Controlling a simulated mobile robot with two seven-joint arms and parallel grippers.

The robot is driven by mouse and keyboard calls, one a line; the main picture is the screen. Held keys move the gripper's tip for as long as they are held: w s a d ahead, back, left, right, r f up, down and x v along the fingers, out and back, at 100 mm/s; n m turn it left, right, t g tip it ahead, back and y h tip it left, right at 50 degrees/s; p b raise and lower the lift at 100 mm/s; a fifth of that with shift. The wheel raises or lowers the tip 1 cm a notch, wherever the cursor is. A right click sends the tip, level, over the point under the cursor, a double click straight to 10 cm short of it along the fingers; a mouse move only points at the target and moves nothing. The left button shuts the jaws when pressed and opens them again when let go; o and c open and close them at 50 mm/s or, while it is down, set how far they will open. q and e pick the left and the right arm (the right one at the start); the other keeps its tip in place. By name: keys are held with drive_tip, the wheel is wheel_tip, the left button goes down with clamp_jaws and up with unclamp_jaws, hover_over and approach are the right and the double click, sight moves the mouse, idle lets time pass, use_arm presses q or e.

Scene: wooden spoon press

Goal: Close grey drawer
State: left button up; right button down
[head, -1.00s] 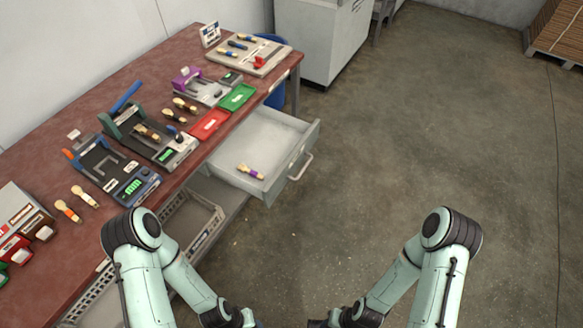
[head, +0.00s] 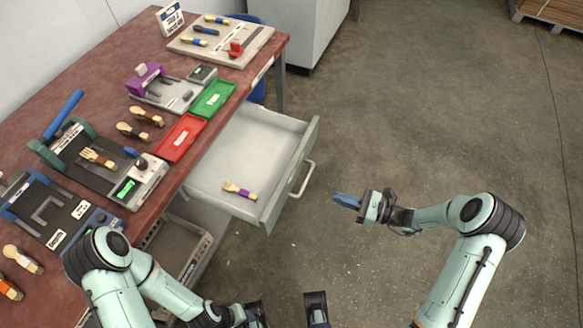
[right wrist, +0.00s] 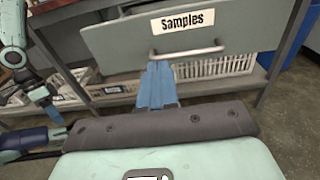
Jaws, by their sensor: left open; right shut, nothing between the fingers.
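The grey drawer (head: 250,140) is pulled out from under the red-brown bench in the head view. One wooden spoon with a purple band (head: 240,190) lies in it. Its front has a bar handle (head: 302,180); in the right wrist view the front (right wrist: 245,22) carries a "Samples" label, with the handle (right wrist: 188,53) below. My right gripper (head: 346,201) is shut and empty, to the right of the drawer front. In the right wrist view its blue fingers (right wrist: 157,85) point toward the handle, apparently short of it. My left gripper (head: 287,312) is open and empty at the bottom edge.
The bench (head: 100,62) holds presses, several spoons, a red tray (head: 180,138) and a green tray (head: 212,99). A crate (head: 190,262) sits on the lower shelf.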

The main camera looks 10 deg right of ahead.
drive_tip(key=w, duration=0.1)
approach(292, 175)
drive_tip(key=shift+t, duration=0.4)
drive_tip(key=x, duration=0.7)
drive_tip(key=shift+s+a+f+b, duration=0.1)
drive_tip(key=shift+s+f+b, duration=0.1)
drive_tip(key=shift+b, duration=0.2)
